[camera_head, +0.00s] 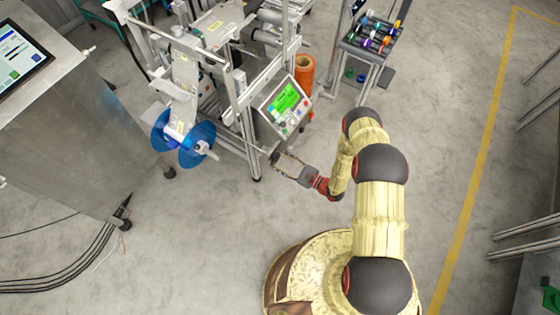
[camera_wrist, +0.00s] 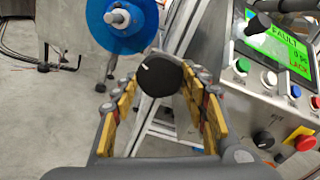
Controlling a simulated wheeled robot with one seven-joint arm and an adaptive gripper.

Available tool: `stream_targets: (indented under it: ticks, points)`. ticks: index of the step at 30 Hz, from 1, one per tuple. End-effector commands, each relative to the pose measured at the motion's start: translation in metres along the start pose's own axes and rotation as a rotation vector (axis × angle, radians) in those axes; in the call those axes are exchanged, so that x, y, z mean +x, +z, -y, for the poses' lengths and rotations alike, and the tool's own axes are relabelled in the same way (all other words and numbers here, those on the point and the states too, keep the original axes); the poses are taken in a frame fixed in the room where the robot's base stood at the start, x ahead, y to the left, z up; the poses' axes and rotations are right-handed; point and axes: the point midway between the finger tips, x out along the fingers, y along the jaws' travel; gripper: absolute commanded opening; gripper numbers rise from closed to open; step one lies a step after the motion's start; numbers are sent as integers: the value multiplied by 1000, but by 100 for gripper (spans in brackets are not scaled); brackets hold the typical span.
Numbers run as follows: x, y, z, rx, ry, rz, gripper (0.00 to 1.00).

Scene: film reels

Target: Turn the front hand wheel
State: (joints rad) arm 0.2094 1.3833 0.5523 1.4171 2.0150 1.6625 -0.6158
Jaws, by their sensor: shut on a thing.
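The front hand wheel (camera_wrist: 158,76) is a round black knob with a white mark on its face, in the middle of the wrist view. In the head view it is a small dark disc (camera_head: 274,157) on the end of a thin rod at the machine's front. My gripper (camera_head: 283,164) reaches it from the lower right. In the wrist view its yellow-padded fingers (camera_wrist: 161,88) stand on either side of the wheel and are shut on it. The wheel's contact with the fingertips is partly hidden.
A control panel (camera_head: 286,102) with a green screen sits just right of the wheel; the wrist view shows "FAULT" on it. Blue reels (camera_head: 196,145) hang to the left. A steel cabinet (camera_head: 85,130) stands further left. An orange roll (camera_head: 304,72) is behind. Floor in front is clear.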

Motion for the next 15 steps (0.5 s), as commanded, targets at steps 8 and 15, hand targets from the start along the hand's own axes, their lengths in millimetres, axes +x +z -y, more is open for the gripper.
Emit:
stream_targets:
  ticks: [8, 15]
  points:
    - [0, 0, 1, -262, 0, 1, 19]
    - [0, 0, 0, -460, 0, 1, 19]
